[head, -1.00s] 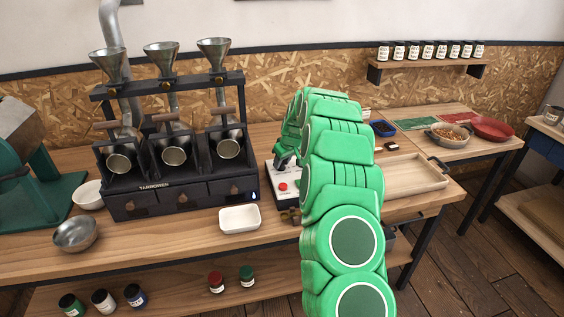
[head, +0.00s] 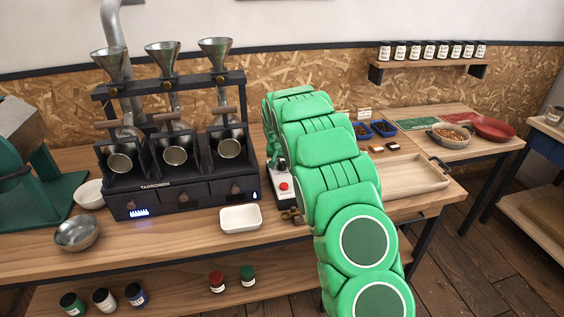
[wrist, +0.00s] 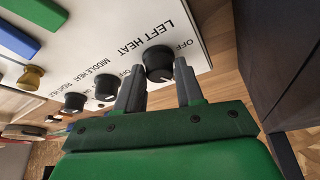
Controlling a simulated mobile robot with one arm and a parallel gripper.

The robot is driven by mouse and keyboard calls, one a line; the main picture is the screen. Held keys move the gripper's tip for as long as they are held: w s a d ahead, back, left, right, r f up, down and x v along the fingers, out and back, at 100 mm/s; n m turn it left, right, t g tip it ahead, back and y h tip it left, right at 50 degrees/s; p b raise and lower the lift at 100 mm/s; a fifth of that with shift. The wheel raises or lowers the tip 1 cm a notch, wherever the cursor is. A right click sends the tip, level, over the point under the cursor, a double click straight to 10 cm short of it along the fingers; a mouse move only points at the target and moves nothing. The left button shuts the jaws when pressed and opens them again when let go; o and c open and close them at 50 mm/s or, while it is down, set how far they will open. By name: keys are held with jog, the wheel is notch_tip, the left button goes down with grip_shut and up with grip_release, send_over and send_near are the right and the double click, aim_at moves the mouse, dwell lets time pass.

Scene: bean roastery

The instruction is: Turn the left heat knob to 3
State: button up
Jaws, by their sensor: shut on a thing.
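The left heat knob (wrist: 157,58) is black and round, on a white panel (wrist: 110,35) labelled LEFT HEAT, in the wrist view. My gripper (wrist: 158,74) has its two grey fingers on either side of this knob, shut on it. The dial numbers are not readable, so the exact setting cannot be told. The middle heat knob (wrist: 106,84) and another knob (wrist: 75,101) sit farther left. In the head view, my green arm hides the knobs and most of the control box (head: 284,190). The roaster (head: 180,196) shows a row of blue flames under its left drum.
A white tray (head: 240,218) stands in front of the roaster, left of the control box. A wooden tray (head: 412,175) and blue containers (head: 383,128) are right of my arm. Metal bowl (head: 76,233) at the front left.

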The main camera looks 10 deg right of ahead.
jog(key=shift+a+m+h, duration=0.1)
jog(key=shift+m+h, duration=0.3)
jog(key=shift+m, duration=0.7)
jog(key=shift+g, duration=0.3)
jog(key=o, duration=1)
jog(key=shift+r, duration=0.15)
jog(key=v, duration=0.7)
jog(key=shift+r, duration=0.2)
jog(key=shift+o, duration=0.3)
jog(key=shift+s+a, duration=0.1)
jog(key=shift+s, duration=0.05)
